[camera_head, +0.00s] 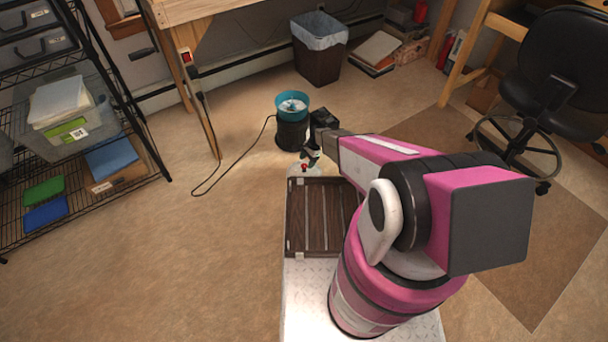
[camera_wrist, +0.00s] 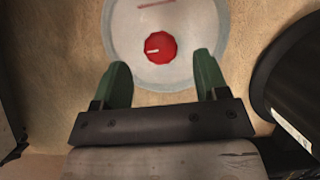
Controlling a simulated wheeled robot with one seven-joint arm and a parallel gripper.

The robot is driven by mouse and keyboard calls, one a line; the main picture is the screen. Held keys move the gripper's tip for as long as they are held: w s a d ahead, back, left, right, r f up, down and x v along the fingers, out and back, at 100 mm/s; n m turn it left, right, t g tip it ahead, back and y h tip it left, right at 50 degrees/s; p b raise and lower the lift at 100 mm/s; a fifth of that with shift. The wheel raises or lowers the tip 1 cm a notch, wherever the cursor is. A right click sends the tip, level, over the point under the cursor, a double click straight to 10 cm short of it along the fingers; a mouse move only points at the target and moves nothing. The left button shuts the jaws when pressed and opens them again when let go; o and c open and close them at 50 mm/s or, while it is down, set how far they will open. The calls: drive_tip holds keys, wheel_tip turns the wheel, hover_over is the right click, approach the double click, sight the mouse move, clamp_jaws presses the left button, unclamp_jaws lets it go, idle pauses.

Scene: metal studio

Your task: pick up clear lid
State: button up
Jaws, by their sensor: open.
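The clear lid (camera_wrist: 124,40) is a pale, see-through disc with a red knob (camera_wrist: 161,47) at its centre. It fills the top middle of the wrist view, and its upper edge is cut off. Tan floor shows around it. My gripper (camera_wrist: 163,72) is open, with its two green fingers apart. The knob lies just beyond the fingertips, roughly midway between them, with nothing held. In the head view, the red knob (camera_head: 305,168) shows as a small spot just below my gripper (camera_head: 312,156); the lid is hard to make out there.
A dark cylinder (camera_head: 291,135) with a teal tub (camera_head: 278,104) on top stands just beyond my gripper. A cable (camera_head: 205,193) runs from it across the floor. A wire shelf (camera_head: 140,150) is at left, a bin (camera_head: 318,62) behind, an office chair (camera_head: 560,55) at right.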

sight(305, 165)
drive_tip(key=x, duration=0.5)
drive_tip(key=shift+r, duration=0.1)
clamp_jaws()
